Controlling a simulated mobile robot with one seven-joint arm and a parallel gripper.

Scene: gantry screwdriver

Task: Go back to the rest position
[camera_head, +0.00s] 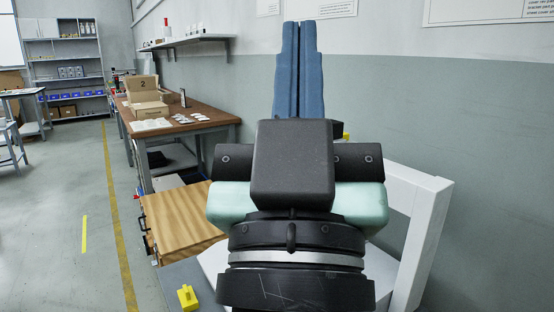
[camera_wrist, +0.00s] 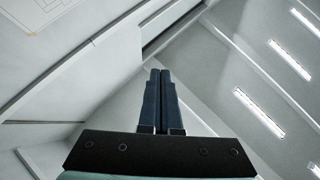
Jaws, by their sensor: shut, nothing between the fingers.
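My gripper (camera_head: 299,32) is raised in the middle of the head view, with its two blue fingers pointing up and lying side by side. The fingers are shut with nothing between them. In the wrist view my gripper (camera_wrist: 160,75) points toward the upper wall and ceiling, and its fingers touch along their length. No screwdriver can be made out in either view. The black wrist and hand hide part of the scene behind them.
A brown workbench (camera_head: 205,112) with cardboard boxes (camera_head: 143,88) stands to the left. A wooden surface (camera_head: 178,218) and yellow pieces (camera_head: 187,297) are nearer. A white frame (camera_head: 425,235) stands at right. A wall shelf (camera_head: 190,41) hangs behind. The floor at left is open.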

